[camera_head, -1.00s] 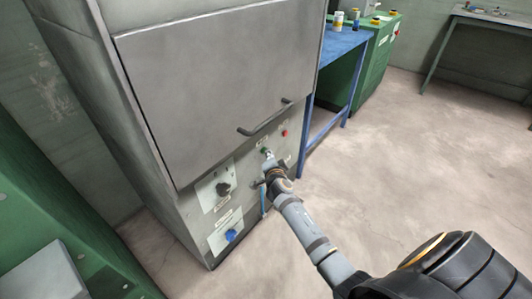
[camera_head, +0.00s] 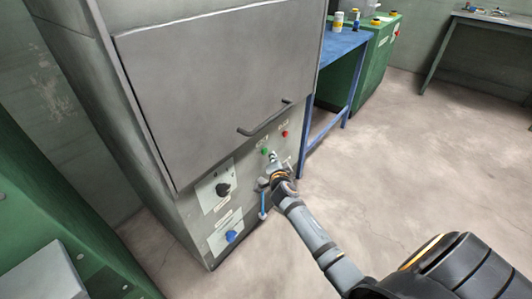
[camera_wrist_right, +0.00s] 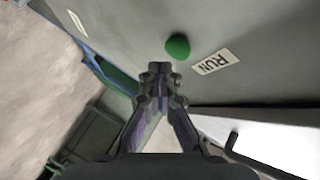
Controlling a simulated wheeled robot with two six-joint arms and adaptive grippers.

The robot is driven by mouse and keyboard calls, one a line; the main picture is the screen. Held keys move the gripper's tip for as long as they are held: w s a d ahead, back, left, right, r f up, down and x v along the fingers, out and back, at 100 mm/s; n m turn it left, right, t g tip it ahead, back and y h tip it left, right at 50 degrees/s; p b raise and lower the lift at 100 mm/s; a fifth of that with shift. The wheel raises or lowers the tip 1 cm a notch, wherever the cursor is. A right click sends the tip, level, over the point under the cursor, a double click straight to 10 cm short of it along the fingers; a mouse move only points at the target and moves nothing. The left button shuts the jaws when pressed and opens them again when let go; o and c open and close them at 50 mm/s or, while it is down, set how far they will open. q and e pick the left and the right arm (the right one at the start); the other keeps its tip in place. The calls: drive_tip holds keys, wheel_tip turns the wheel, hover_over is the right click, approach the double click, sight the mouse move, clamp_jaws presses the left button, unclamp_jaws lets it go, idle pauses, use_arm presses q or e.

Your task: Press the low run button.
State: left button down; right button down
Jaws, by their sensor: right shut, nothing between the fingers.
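The green run button (camera_head: 264,151) is on the lower front panel of the grey cabinet (camera_head: 222,75). In the right wrist view the button (camera_wrist_right: 178,47) is a round green knob beside a label reading RUN (camera_wrist_right: 213,62). My right gripper (camera_head: 273,156) is shut and empty, just below and right of the button in the head view. In the wrist view its fingertips (camera_wrist_right: 158,68) are close below and left of the button, with a small gap in the picture. My left gripper is not in view.
A red button (camera_head: 284,133) is right of the green one. A black knob (camera_head: 223,189) and a blue knob (camera_head: 231,236) are on the panel to the left. A bar handle (camera_head: 265,118) sticks out above. A blue table (camera_head: 345,42) stands to the right; open floor lies in front.

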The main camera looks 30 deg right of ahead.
drive_tip(key=shift+s, duration=0.1)
drive_tip(key=shift+s+d, duration=0.3)
drive_tip(key=shift+s, duration=0.45)
drive_tip(key=shift+s+d, duration=0.35)
drive_tip(key=shift+s, duration=0.4)
drive_tip(key=shift+s+d, duration=0.3)
drive_tip(key=shift+s, duration=0.45)
